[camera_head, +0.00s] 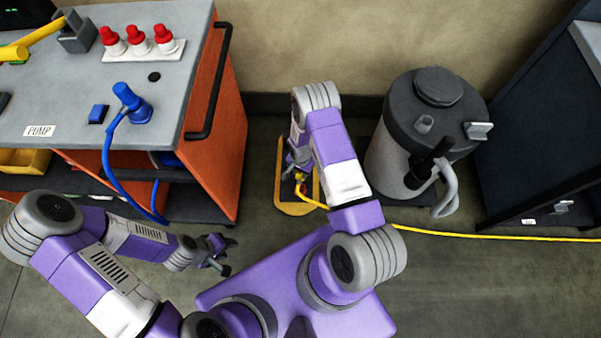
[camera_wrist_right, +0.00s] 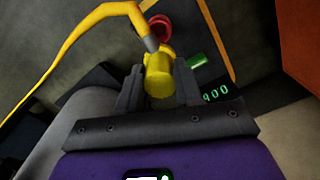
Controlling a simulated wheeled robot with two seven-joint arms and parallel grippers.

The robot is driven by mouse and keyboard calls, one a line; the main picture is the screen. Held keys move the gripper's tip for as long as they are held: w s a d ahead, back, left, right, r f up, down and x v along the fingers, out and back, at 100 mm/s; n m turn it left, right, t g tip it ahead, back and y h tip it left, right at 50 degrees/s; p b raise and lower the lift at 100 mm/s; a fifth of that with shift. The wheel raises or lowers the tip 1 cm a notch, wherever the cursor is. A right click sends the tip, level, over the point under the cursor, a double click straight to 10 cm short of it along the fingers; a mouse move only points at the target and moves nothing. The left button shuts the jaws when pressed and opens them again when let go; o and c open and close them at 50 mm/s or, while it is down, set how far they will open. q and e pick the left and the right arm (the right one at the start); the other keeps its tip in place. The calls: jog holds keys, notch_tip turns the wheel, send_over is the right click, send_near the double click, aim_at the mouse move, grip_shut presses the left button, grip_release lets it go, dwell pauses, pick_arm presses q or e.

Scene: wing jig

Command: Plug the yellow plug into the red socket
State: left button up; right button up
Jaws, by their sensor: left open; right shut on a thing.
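The yellow plug (camera_wrist_right: 159,78) is between the fingers of my right gripper (camera_wrist_right: 158,92), which is shut on it. Its yellow cable bends away to the left in the right wrist view. In the head view the plug (camera_head: 300,177) is small beside my right gripper (camera_head: 295,165), partly hidden by my arm. A round red part (camera_wrist_right: 160,24), which may be the red socket, shows behind the plug and cable end, partly covered. I cannot tell whether plug and red part touch. My left gripper (camera_head: 224,256) is open and empty above the floor.
A yellow-edged dark unit (camera_head: 294,208) stands under my right gripper; a green block (camera_wrist_right: 196,60) and green digits show on it. An orange bench (camera_head: 215,120) with a blue plug (camera_head: 131,103) is left. A grey tank (camera_head: 395,150) is right. The yellow cable (camera_head: 480,236) crosses the floor.

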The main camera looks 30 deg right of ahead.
aim_at(300, 180)
jog(key=shift+f+b, duration=2.35)
jog(key=shift+f, duration=1.1)
jog(key=shift+a+f, duration=0.1)
jog(key=shift+f, duration=0.15)
jog(key=shift+f, duration=0.25)
jog(key=shift+f, duration=0.3)
jog(key=shift+f, duration=1.15)
jog(key=o, duration=1.1)
